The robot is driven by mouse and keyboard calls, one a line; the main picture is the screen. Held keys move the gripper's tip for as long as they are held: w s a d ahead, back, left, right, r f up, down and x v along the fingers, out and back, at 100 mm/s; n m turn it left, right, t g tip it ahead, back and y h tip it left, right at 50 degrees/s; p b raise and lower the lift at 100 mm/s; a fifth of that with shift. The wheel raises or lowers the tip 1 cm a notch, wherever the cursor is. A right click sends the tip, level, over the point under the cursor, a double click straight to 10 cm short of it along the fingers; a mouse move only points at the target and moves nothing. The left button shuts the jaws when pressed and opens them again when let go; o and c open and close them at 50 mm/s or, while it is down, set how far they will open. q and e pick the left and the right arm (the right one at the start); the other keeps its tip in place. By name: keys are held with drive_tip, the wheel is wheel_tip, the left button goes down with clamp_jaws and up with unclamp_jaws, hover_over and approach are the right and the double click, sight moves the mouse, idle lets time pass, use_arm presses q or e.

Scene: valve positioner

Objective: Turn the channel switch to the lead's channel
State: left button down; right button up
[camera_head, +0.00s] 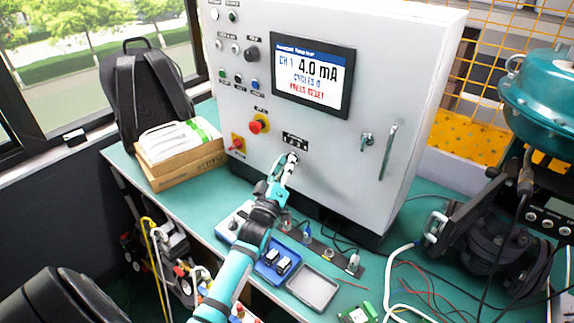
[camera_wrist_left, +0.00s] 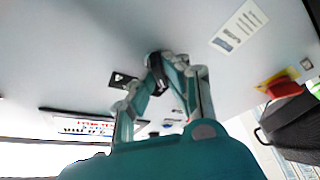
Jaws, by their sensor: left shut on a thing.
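The grey cabinet (camera_head: 330,175) stands on the bench, and its screen (camera_head: 312,76) reads CH 1, 4.0 mA, CYCLES 0, PRESS RESET. In the left wrist view my left gripper (camera_wrist_left: 158,78) is shut on a small dark knob, the channel switch (camera_wrist_left: 155,87), on the panel. The fingers hide most of the switch, so its pointer cannot be read. My right gripper is not in view. I cannot tell which channel the lead is on.
A red knob on a yellow plate (camera_head: 258,125) is up and left of my gripper. A door handle (camera_head: 388,150) is to the right. A blue tray (camera_head: 268,272), a grey tray (camera_head: 314,290) and cables lie below. The teal valve actuator (camera_head: 540,85) stands at right.

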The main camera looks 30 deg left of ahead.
use_arm(q)
drive_tip(key=shift+f+m, duration=0.1)
drive_tip(key=shift+m, duration=0.2)
drive_tip(key=shift+a+m+t+h+b, duration=0.15)
drive_tip(key=shift+m+h+b, duration=1)
drive_tip(key=shift+m, duration=1.5)
drive_tip(key=shift+d+m+t+h+b, duration=0.2)
drive_tip(key=shift+m+h+b, duration=0.5)
drive_tip(key=shift+m+h, duration=1.4)
drive_tip(key=shift+a+m+t+h+b, duration=0.25)
drive_tip(key=shift+m+h+b, duration=0.65)
drive_tip(key=shift+m, duration=2.65)
drive_tip(key=c, duration=1.4)
unclamp_jaws()
